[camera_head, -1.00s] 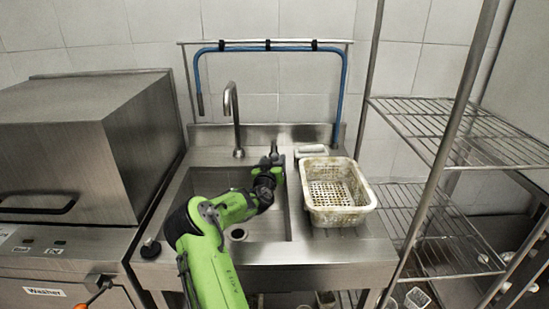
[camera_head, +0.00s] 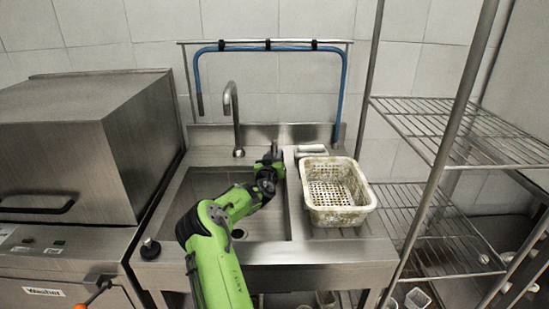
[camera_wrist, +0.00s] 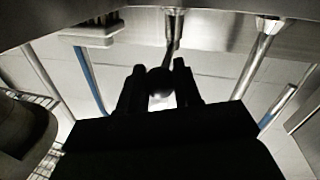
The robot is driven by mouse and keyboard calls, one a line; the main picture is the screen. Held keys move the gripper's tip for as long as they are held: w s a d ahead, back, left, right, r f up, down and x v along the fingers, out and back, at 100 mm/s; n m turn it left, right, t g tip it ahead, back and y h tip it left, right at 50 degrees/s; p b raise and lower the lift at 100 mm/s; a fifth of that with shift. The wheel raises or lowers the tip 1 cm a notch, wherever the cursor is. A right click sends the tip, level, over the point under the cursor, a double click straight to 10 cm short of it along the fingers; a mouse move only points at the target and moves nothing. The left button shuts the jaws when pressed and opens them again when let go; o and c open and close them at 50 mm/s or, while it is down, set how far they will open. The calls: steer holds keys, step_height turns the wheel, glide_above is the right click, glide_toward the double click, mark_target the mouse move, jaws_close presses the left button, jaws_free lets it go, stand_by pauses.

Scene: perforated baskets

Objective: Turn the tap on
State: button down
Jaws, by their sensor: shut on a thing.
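The metal tap (camera_head: 234,115) stands upright at the back of the sink, its spout curved over at the top. In the wrist view, where the scene is upside down, it rises at the right (camera_wrist: 262,45). A tap handle (camera_wrist: 173,27) with a metal base and thin dark stem shows at top centre of that view. My gripper (camera_head: 273,151) is right of the spout at the sink's back edge. In the wrist view its dark fingers (camera_wrist: 160,85) are shut around the dark rounded end of the handle. The grip is dim, and no water is visible.
The sink basin (camera_head: 200,185) lies below my arm. A white perforated basket (camera_head: 363,212) stands on the drainboard at right. A blue hose (camera_head: 344,90) hangs from a back rail. A boxy washer (camera_head: 90,130) flanks the left, a wire shelf (camera_head: 470,135) the right.

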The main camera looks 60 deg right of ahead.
steer(key=shift+s+d+n+t+p, duration=0.2)
steer(key=shift+s+n+t+p, duration=0.2)
steer(key=shift+s+t+p, duration=0.15)
steer(key=shift+d+n+t+y, duration=0.1)
steer(key=shift+n+t+y, duration=0.2)
steer(key=shift+t+y, duration=0.15)
steer(key=c, duration=0.8)
jaws_free()
steer(key=v, duration=1.5)
steer(key=shift+a, duration=0.4)
